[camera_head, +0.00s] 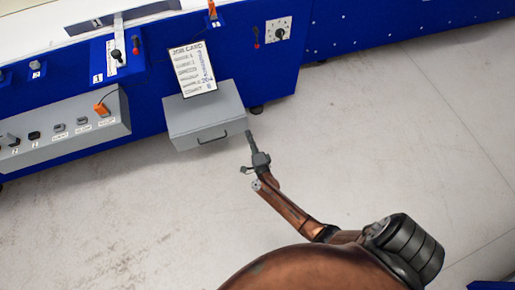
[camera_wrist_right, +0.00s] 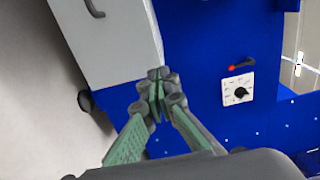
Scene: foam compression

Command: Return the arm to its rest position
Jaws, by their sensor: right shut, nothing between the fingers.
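My right gripper (camera_head: 250,137) is shut and empty in the head view, at the end of my brown arm over the grey floor. It appears just right of the grey drawer's handle, and I cannot tell the gap between them. In the right wrist view its two green-lined fingers (camera_wrist_right: 159,97) meet at the tips, with nothing between them. Behind the fingertips are the blue machine front and the edge of the grey drawer box. My left gripper is not in view.
The blue machine (camera_head: 150,60) runs along the top left. A grey drawer box (camera_head: 205,115) juts out below a job card (camera_head: 192,70). A grey switch panel (camera_head: 70,125) is at left. A dial (camera_head: 278,30) is on the blue front. The floor (camera_head: 400,120) at right is clear.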

